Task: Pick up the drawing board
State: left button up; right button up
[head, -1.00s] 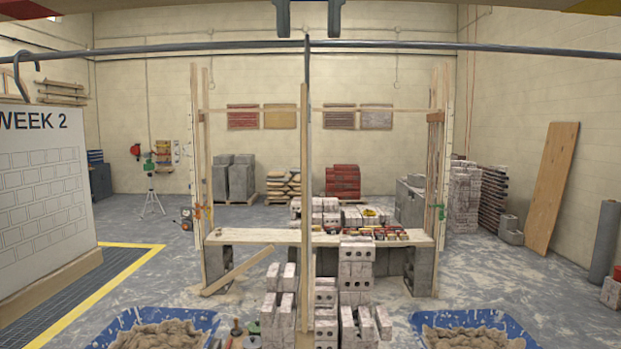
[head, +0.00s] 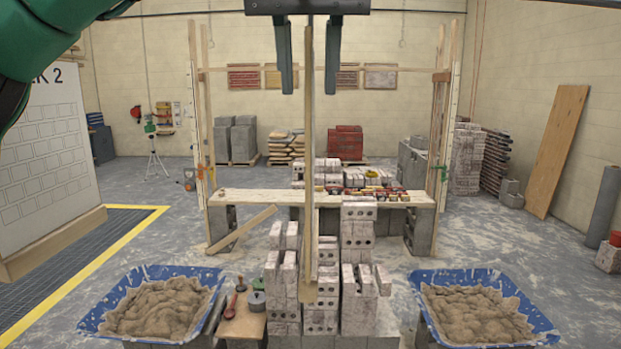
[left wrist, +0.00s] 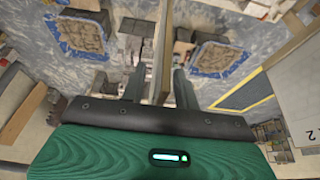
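A thin wooden board (head: 309,190) stands upright, seen edge-on, in the middle of the head view; I take it for the drawing board, though its faces are hidden. My left gripper (head: 308,90) is at its upper part, pointing down, with one finger on each side and gaps between fingers and board. In the left wrist view the board (left wrist: 162,50) runs up between the open fingers of the gripper (left wrist: 160,88). A white board (head: 45,150) with a brick-pattern drawing, marked "2", stands at the left. My right gripper is out of view.
Blue tubs of mortar sit at the left (head: 212,282) and right (head: 540,325). Brick stacks (head: 357,260) stand behind the thin board's lower part. A wooden bench (head: 260,196) lies beyond. Floor is free between the left tub and the bench.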

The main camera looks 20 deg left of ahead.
pick_arm(q)
jog(key=shift+w+f, duration=0.2)
jog(key=shift+f, duration=0.2)
jog(key=shift+s, duration=0.15)
grip_shut()
dwell(1.0)
